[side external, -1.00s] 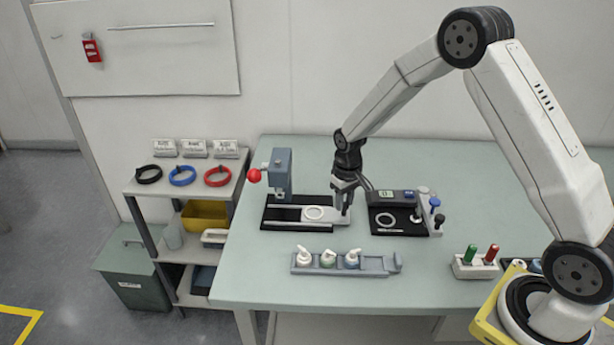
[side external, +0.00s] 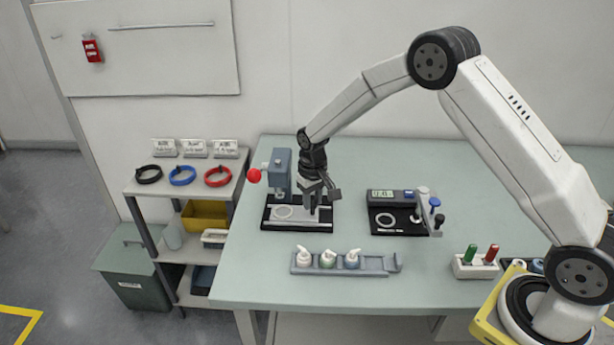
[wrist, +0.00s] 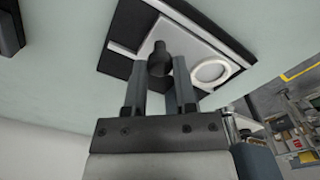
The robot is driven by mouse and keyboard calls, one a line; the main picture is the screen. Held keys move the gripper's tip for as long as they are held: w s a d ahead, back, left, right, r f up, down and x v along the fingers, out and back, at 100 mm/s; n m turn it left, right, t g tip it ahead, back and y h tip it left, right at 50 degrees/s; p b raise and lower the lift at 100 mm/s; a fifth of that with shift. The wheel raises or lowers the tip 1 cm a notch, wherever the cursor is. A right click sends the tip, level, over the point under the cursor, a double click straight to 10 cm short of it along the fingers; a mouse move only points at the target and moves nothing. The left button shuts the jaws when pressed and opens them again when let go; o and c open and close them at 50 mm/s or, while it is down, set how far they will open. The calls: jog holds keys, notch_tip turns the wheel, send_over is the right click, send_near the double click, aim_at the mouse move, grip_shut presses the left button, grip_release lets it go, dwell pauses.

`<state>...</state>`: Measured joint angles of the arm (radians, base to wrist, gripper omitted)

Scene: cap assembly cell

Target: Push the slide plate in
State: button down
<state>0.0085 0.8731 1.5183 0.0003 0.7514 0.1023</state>
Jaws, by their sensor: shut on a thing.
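The slide plate (side external: 297,217) is a light grey plate with a white ring (side external: 283,212). It lies in the black base (side external: 270,226) of the press, with the ring close to the grey press column (side external: 281,172). My gripper (side external: 312,209) is low over the plate's right part. In the wrist view, my gripper (wrist: 160,72) is shut on the dark knob (wrist: 159,56) of the slide plate (wrist: 190,62). The ring (wrist: 210,70) shows beside the fingers. The knob is hidden by the fingers in the side view.
A red ball (side external: 254,175) is on the press lever. A black fixture (side external: 396,228) with a display stands to the right. The shelf (side external: 150,187) with coloured rings stands left of the table.

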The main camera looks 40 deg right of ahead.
jog(key=shift+w+a, duration=0.35)
jog(key=shift+w, duration=0.05)
jog(key=shift+r, duration=0.1)
jog(key=shift+c, duration=2)
grip_release()
jog(key=shift+r, duration=3.85)
